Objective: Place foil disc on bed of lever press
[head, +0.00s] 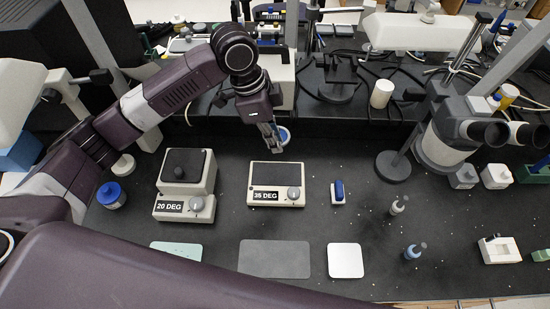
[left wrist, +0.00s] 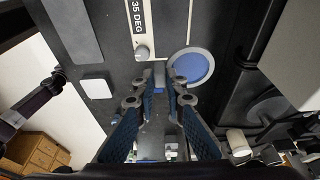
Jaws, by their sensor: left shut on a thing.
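My left gripper (head: 272,138) is low over the back of the dark bench, behind the 35 DEG box. I cannot tell for sure which device is the lever press; a pale block (head: 284,88) stands behind the gripper. My right gripper is out of view.
The 35 DEG box (head: 278,183) and the 20 DEG box (head: 184,185) stand in front. A microscope (head: 445,140) is at right, a blue-lidded jar (head: 110,194) at left. Flat pads (head: 274,258) (head: 345,260) lie at the front. Black cables cross the back.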

